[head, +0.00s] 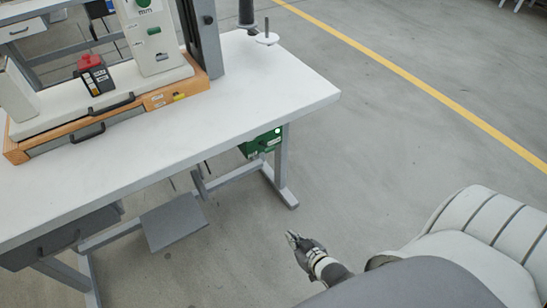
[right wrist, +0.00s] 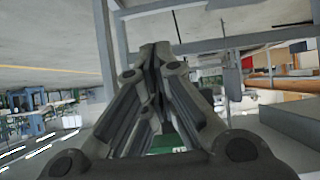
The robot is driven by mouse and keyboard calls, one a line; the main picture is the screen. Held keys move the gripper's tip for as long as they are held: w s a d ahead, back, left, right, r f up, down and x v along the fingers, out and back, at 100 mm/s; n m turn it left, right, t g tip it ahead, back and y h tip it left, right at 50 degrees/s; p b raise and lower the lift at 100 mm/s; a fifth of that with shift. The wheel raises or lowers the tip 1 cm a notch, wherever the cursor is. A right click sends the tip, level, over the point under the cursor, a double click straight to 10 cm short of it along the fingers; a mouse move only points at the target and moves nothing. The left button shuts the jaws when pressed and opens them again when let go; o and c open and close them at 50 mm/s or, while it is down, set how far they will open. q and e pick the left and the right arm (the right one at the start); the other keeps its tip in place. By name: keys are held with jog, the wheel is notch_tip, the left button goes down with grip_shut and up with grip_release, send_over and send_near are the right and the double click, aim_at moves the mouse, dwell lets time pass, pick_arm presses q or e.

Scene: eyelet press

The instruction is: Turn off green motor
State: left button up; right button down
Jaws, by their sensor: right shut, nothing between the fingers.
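The green motor box (head: 262,143) hangs under the right end of the white table, with a small round light-coloured button on its upper right face. A small green patch (right wrist: 168,142) shows behind the fingers in the right wrist view, partly hidden by them. My right gripper (head: 291,237) is shut and empty. It is in front of the table, below and to the right of the green motor, apart from it. In the right wrist view the closed fingers (right wrist: 155,52) point forward at grey frame bars. My left gripper is not in view.
The white table (head: 270,85) carries an eyelet press (head: 150,40) on an orange-edged base and a red-topped black box (head: 94,74). Grey table legs (head: 281,175) and a foot pedal (head: 174,222) stand below.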

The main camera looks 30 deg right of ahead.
aim_at(266, 146)
pick_arm(q)
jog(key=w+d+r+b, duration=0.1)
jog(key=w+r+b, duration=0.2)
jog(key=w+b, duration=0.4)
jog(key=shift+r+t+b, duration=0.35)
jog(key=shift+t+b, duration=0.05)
jog(key=shift+b, duration=0.25)
pick_arm(e)
jog(key=w+d+r+t, duration=0.1)
jog(key=w+r+t, duration=0.1)
jog(key=r, duration=0.7)
jog(key=w+d+r+t, duration=0.1)
jog(key=w+r+t, duration=0.2)
jog(key=r, duration=0.6)
jog(key=w+d+r+t, duration=0.1)
jog(key=w+r+t, duration=0.2)
jog(key=r, duration=0.6)
jog(key=shift+d+r+t, duration=0.25)
jog(key=shift+r+t, duration=0.15)
jog(key=shift+t, duration=0.7)
